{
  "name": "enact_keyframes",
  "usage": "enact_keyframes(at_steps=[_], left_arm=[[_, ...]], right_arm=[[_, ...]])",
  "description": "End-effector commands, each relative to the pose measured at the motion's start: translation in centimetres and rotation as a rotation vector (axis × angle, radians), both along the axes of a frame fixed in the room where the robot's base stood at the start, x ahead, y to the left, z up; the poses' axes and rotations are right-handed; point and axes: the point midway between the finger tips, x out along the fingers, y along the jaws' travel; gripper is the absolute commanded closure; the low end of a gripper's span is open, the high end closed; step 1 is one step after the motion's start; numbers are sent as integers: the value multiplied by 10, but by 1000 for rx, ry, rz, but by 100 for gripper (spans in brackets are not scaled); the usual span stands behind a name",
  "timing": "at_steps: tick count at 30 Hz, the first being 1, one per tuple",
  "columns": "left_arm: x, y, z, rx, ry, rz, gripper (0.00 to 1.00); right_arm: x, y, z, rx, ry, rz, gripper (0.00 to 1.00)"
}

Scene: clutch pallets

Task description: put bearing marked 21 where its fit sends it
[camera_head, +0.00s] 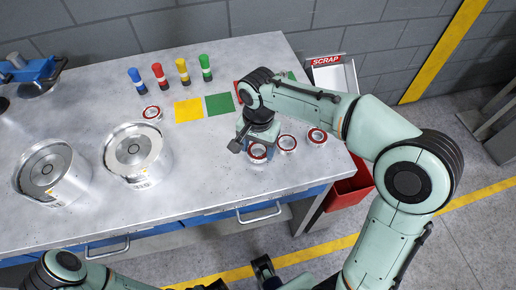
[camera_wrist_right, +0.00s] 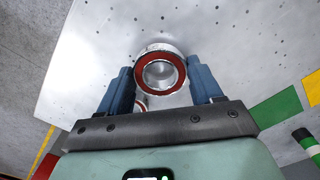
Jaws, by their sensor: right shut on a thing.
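My right gripper (camera_head: 256,146) is low over the table's right part, shut on a red-rimmed metal bearing (camera_head: 257,153). In the right wrist view the bearing (camera_wrist_right: 139,72) sits between the two blue fingers, its open ring facing the camera. Its number is not legible. Two similar bearings (camera_head: 287,143) (camera_head: 317,136) stand to its right, and another bearing (camera_head: 151,113) lies left of the yellow mat (camera_head: 189,110). A green mat (camera_head: 219,104) is beside the yellow one; a red mat is partly hidden by my right arm. My left gripper (camera_head: 265,270) shows only in part at the bottom edge.
Two metal housings (camera_head: 52,172) (camera_head: 138,152) stand on the table's left half. Blue, red, yellow and green pegs (camera_head: 183,72) line the back. A tray signed SCRAP (camera_head: 335,76) stands beyond the right edge, and a red bin (camera_head: 350,188) below it. The front middle tabletop is clear.

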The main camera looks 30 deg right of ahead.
Motion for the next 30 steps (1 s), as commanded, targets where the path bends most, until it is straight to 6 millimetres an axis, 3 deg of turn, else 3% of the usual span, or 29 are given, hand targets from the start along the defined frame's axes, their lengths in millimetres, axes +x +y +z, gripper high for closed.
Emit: enact_keyframes(at_steps=[14, 15, 17, 26, 30], left_arm=[[0, 0, -4, 0, -1, 0, 57], [0, 0, -3, 0, -1, 0, 57], [0, 0, -3, 0, -1, 0, 57], [0, 0, -2, 0, -1, 0, 57], [0, 0, 1, 0, 0, 0, 57]], right_arm=[[0, 0, -12, 1, -1, 0, 80], [0, 0, -12, 0, 0, 0, 25], [0, 0, -11, 0, 0, 0, 10], [0, 0, -10, 1, -1, 0, 10], [1, 0, 3, 0, -2, 0, 10]])
